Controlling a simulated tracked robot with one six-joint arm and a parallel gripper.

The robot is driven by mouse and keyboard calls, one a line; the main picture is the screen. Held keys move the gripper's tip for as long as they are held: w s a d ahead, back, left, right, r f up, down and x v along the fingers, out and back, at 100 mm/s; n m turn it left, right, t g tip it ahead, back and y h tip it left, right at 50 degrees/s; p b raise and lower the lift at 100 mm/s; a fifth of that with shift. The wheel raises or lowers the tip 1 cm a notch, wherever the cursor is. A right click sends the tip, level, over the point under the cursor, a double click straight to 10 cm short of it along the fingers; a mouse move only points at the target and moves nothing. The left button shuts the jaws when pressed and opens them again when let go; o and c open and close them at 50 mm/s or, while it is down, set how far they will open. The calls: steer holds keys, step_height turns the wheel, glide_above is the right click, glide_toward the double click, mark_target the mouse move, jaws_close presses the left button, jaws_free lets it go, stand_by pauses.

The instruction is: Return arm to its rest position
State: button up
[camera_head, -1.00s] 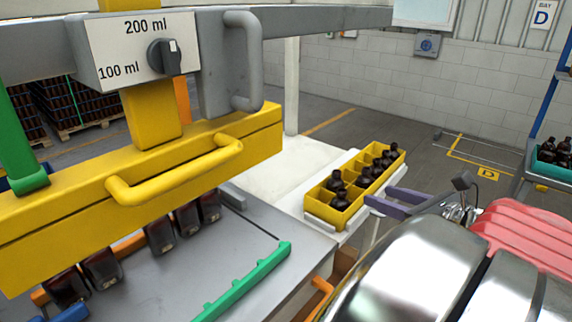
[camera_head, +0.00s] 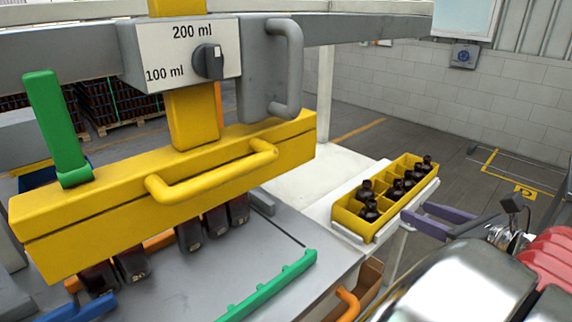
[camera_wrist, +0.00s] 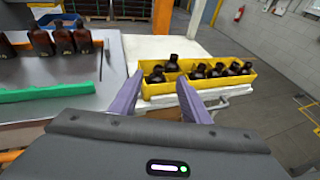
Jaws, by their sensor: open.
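My gripper (camera_wrist: 158,98) shows in the wrist view with its two purple fingers apart and nothing between them. In the head view my gripper (camera_head: 436,218) is at the right, its purple fingers pointing left towards the yellow crate. The yellow crate (camera_head: 345,217) holds several dark bottles and sits on a white surface; it also shows in the wrist view (camera_wrist: 160,88), just beyond my fingertips. I cannot tell whether the fingers touch the crate. My shiny arm covers the lower right of the head view.
A yellow machine beam (camera_head: 100,225) with a handle hangs over several amber bottles (camera_head: 190,232) on a grey table (camera_head: 215,275). A green notched bar (camera_head: 270,287) lies at the table's front. A dial panel (camera_head: 192,55) is above. Floor beyond the crate is clear.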

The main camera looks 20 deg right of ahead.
steer(key=w+a+f+n+g+y, duration=0.1)
steer(key=w+a+n+g+y, duration=0.1)
steer(key=w+a+n, duration=0.35)
steer(key=w+a+n+g+y, duration=0.1)
steer(key=w+a+n+g, duration=0.15)
steer(key=a, duration=0.65)
steer(key=w+a+f+n+g+y, duration=0.1)
steer(key=w+a+n+g+y, duration=0.1)
steer(key=w+a+n, duration=0.4)
steer(key=s+a+f+n+g+h, duration=0.1)
steer(key=s+a+f+n, duration=0.1)
steer(key=n, duration=0.4)
steer(key=s+a+f+n+g+h, duration=0.1)
steer(key=s+a+f+n, duration=0.1)
steer(key=s+a+n, duration=0.3)
steer(key=s+a+f+n+g+h, duration=0.1)
steer(key=s+a+f+n+h, duration=0.1)
steer(key=s+n, duration=0.4)
steer(key=shift+s+a+f+n, duration=0.1)
steer(key=shift+s+a+n, duration=0.1)
steer(key=shift+a, duration=0.25)
steer(key=shift+s+a+f+n, duration=0.1)
steer(key=shift+a+n, duration=0.1)
steer(key=shift+a, duration=0.25)
steer(key=n, duration=0.2)
steer(key=s+n+h, duration=0.1)
steer(key=n, duration=0.1)
steer(key=shift+s+f+t, duration=0.1)
steer(key=shift+s+t, duration=0.05)
steer(key=shift+t, duration=0.1)
